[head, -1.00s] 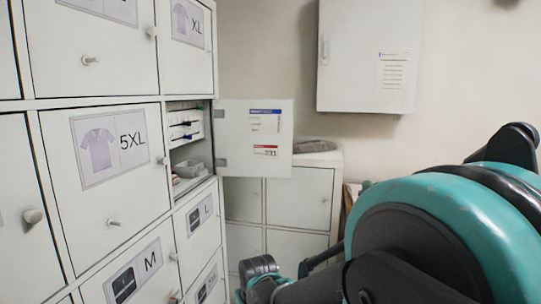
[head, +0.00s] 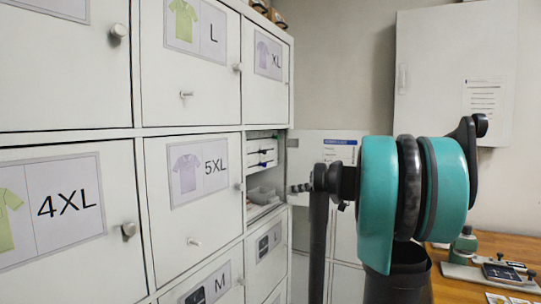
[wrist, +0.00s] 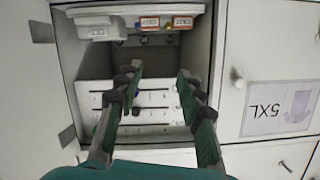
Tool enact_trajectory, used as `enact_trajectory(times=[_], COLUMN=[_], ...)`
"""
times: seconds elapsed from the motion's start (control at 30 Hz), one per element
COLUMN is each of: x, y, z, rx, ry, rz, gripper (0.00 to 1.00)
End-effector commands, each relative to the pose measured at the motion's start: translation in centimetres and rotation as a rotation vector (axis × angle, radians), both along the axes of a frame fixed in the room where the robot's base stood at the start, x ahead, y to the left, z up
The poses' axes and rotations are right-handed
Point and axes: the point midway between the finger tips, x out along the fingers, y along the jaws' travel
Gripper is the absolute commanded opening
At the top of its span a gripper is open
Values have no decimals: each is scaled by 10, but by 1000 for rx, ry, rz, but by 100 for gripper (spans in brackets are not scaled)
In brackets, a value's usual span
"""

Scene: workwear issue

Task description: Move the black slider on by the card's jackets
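A black slider (head: 263,151) sits in the upper slot and a blue one (head: 262,164) in the lower. The card with a blue header (head: 340,143) is on the open door's inside, too small to read and partly hidden by my arm. My gripper (wrist: 157,74) is open and empty in front of the compartment; its tips also show in the head view (head: 299,188).
Closed locker doors marked 5XL (head: 200,215), 4XL (head: 60,255) and L (head: 190,85) have protruding knobs. The open door (head: 310,170) stands behind my arm. A wooden counter (head: 450,285) with devices is at right.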

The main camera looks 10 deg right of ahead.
Motion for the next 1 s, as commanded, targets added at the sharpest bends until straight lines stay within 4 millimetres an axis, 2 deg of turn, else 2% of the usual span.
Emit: enact_trajectory(times=[0.03, 0.1, 0.2, 0.27, 0.37, 0.47, 1.0], x=[11, 19, 25, 27, 30, 36, 97], y=[-19, -36, -53, -59, -58, -48, 38], z=[31, 66, 98, 108, 113, 113, 112], rx=[27, 53, 74, 80, 83, 84, 85], ry=[-85, -194, -300, -335, -355, -355, -351], rz=[-1, 1, -3, -5, -5, -2, -1], gripper=[38, 38, 38, 38, 38, 38, 38])
